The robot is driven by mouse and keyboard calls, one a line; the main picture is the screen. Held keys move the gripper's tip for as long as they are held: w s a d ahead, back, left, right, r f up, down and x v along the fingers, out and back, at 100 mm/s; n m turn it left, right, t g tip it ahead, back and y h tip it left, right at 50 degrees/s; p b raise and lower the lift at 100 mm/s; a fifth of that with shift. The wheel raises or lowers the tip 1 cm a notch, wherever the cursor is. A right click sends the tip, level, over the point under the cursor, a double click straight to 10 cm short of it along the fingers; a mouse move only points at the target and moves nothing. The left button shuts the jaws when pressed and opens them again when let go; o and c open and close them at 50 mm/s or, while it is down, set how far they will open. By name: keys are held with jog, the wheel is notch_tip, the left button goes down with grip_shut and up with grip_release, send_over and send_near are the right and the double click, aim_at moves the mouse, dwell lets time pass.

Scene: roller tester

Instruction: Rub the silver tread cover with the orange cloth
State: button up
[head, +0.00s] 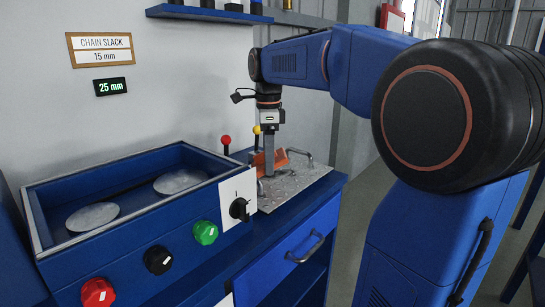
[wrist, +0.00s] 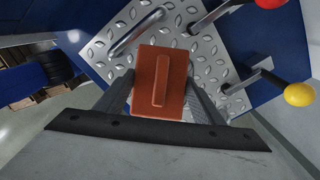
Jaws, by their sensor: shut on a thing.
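The orange cloth (wrist: 145,65) looks like a rust-orange rectangular pad with a raised ridge along its middle. My gripper (wrist: 160,92) is shut on it, with a grey finger on each side. In the head view my gripper (head: 268,170) points down at the cloth (head: 279,160), partly hiding it. The silver tread cover (head: 308,179) is a raised-pattern metal plate with bar handles, lying on the blue cabinet. In the wrist view the cover (wrist: 108,38) spreads behind the cloth. I cannot tell whether cloth and cover touch.
Red (head: 226,141) and yellow (head: 257,130) knobbed levers rise behind. A drawer handle (head: 305,247) sticks out below.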

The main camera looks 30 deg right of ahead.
jog(key=shift+s+a, duration=0.3)
jog(key=shift+a, duration=0.5)
jog(key=shift+r, duration=0.1)
jog(key=shift+w+d, duration=0.1)
jog(key=shift+d, duration=0.1)
jog(key=shift+w+d+r, duration=0.1)
jog(key=shift+w+d, duration=0.55)
jog(key=shift+d, duration=1.15)
jog(key=shift+w+d+r, duration=0.1)
jog(key=shift+w+d, duration=0.55)
jog(key=shift+d, duration=1.2)
jog(key=shift+w+d+r, duration=0.1)
jog(key=shift+w+d, duration=0.55)
jog(key=shift+d, duration=1.15)
jog(key=shift+r, duration=0.1)
jog(key=shift+r, duration=2.95)
